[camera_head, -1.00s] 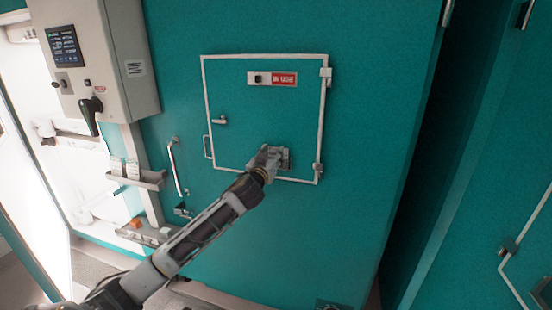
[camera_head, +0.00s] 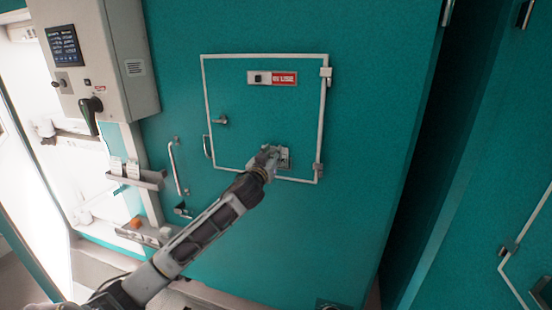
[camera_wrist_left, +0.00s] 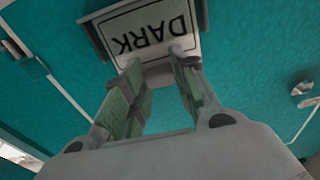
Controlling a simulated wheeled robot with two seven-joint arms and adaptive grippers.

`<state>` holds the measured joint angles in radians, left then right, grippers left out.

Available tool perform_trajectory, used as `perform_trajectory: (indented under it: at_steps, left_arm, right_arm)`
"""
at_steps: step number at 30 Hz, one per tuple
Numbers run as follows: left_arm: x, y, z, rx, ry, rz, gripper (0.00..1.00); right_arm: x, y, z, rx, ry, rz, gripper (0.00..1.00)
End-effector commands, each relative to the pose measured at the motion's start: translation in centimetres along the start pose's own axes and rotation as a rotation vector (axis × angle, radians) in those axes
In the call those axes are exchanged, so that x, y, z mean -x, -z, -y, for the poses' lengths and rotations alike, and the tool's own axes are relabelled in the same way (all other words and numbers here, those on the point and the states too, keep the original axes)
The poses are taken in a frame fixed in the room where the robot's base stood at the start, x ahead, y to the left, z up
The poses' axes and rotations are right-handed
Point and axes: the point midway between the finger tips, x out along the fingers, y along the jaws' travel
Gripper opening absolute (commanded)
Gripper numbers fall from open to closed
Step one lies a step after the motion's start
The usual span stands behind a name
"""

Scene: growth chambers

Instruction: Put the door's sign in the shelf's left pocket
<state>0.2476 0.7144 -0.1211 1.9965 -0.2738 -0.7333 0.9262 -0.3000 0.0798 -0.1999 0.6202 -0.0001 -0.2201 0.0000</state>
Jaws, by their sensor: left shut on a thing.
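The door's sign (camera_wrist_left: 150,30) is a white plate with a black border reading DARK, upside down in the left wrist view. It sits in a grey holder on the small white-framed door (camera_head: 240,110). My left gripper (camera_head: 274,156) is at the lower right of that door, and its fingers are shut on the sign's edge. In the head view the gripper hides much of the sign. The grey shelf (camera_head: 150,182) is on the wall left of the door. White cards (camera_head: 116,166) stand at its back; its pockets are too small to make out clearly. My right gripper is not in view.
A control box (camera_head: 105,60) with a screen and black handle hangs above the shelf. A lower tray (camera_head: 140,237) holds an orange item (camera_head: 136,222). A long handle (camera_head: 174,168) stands between shelf and door. A red label strip (camera_head: 284,79) is on the door.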

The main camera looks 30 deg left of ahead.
Motion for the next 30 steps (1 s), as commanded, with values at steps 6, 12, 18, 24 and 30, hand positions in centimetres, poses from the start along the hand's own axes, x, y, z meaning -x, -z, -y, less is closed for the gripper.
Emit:
perform_trajectory:
  at_steps: [6, 12, 18, 24, 30]
  left_arm:
    - [0.00, 0.03, 0.01, 0.000, 0.000, -0.001, 0.03]
    - [-0.01, 0.23, -0.02, 0.001, 0.000, 0.000, 0.03]
    - [-0.03, 0.61, -0.01, 0.000, 0.000, 0.000, 0.03]
    - [-0.03, 0.63, 0.00, 0.000, 0.000, 0.000, 0.03]
    - [-0.03, 0.62, 0.00, 0.000, 0.000, 0.000, 0.03]
  right_arm:
    - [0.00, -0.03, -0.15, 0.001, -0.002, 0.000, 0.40]
    - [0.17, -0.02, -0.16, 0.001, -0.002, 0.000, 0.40]
    - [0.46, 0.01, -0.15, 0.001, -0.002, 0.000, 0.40]
    - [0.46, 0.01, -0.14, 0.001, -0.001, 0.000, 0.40]
    - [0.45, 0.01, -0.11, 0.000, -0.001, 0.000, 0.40]
